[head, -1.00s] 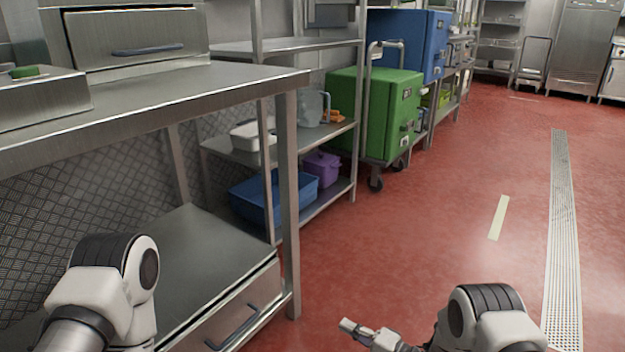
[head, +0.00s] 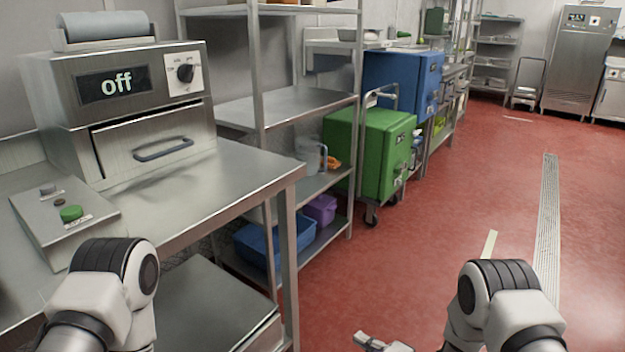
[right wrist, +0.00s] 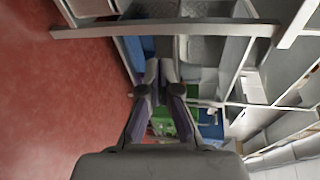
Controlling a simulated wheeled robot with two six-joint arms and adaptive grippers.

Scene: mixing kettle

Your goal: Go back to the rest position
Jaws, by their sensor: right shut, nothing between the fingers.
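My right gripper (head: 366,338) shows at the bottom edge of the head view, low over the red floor and to the right of the steel table. In the right wrist view its two fingers (right wrist: 160,70) are together with nothing between them. My left arm comes in at the lower left beside the table, and its gripper is out of the picture.
The steel table (head: 235,180) at the left carries a machine with an "off" display (head: 115,85) and a button box (head: 65,215). Shelves, a green cabinet (head: 385,150) and a blue cabinet (head: 405,80) stand behind. The red floor (head: 440,200) at the right is clear.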

